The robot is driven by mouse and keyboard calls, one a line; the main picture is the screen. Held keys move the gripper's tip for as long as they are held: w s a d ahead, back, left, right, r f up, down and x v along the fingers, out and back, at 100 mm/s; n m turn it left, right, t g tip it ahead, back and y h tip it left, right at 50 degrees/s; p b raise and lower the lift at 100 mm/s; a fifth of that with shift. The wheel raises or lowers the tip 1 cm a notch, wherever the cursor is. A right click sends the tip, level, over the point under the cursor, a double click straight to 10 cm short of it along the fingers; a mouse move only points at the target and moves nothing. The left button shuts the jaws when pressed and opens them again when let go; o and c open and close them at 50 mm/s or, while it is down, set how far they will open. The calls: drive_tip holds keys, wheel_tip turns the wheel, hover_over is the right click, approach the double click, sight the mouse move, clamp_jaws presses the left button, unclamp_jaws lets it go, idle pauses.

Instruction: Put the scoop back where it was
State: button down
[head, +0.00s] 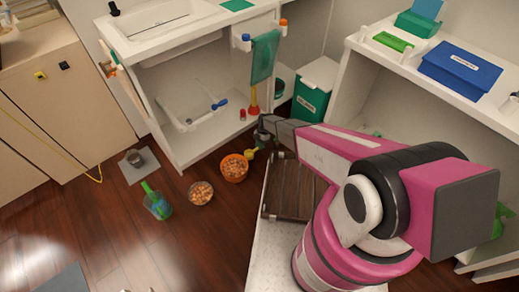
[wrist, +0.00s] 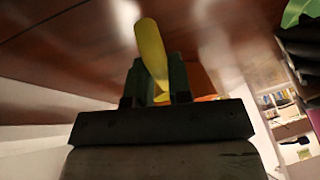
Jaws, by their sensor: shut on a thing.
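A yellow scoop (wrist: 150,45) stands out from between the fingers of my gripper (wrist: 157,88) in the wrist view. My gripper is shut on it. In the head view the scoop's yellow end (head: 249,154) shows beside the right rim of an orange bowl (head: 234,168) of small brownish pieces on the floor. My gripper (head: 260,142) is just above and to the right of that bowl, partly hidden by my arm. I cannot tell whether the scoop touches the bowl.
A clear bowl (head: 200,193) of similar pieces and a jug (head: 158,207) with a green item stand on the floor to the left. A metal cup (head: 137,160) sits on a grey mat.

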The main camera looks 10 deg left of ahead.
drive_tip(key=shift+f, duration=1.45)
drive_tip(key=shift+f, duration=0.15)
drive_tip(key=c, duration=1.1)
unclamp_jaws()
drive_tip(key=shift+o, duration=0.2)
drive_tip(key=v, duration=1.2)
drive_tip(key=shift+r, duration=0.2)
